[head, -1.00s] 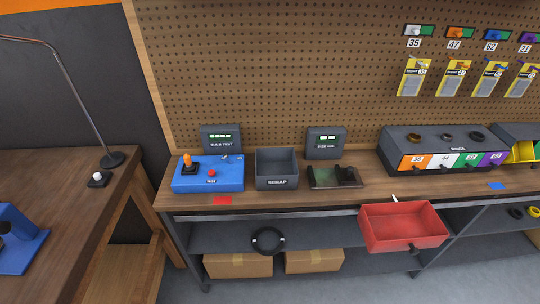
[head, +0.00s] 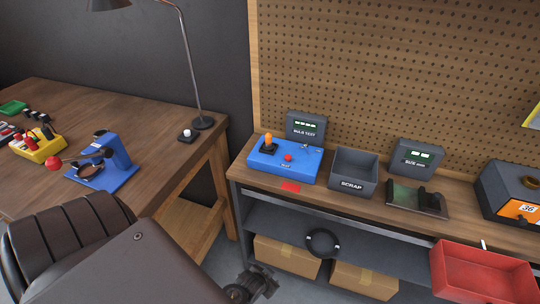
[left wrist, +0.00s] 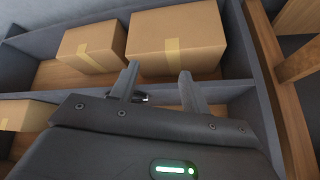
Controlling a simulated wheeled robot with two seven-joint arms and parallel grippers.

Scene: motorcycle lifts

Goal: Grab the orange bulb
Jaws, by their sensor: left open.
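The orange bulb (head: 268,138) stands upright in the dark socket on top of the blue bulb-test box (head: 284,161), at the left end of the pegboard bench. My left gripper (head: 256,284) is low at the bottom of the head view, below the bench top and well away from the bulb. In the left wrist view its two fingers (left wrist: 160,85) are spread with nothing between them, in front of the lower shelves. The bulb does not show in that view. My right gripper is not in view.
A grey scrap bin (head: 354,174) stands right of the box, and a bulb-test display (head: 305,126) behind it. A red open bin (head: 482,276) juts from the bench front. Cardboard boxes (head: 287,256) sit on the low shelf. A lamp (head: 190,70) rises at left.

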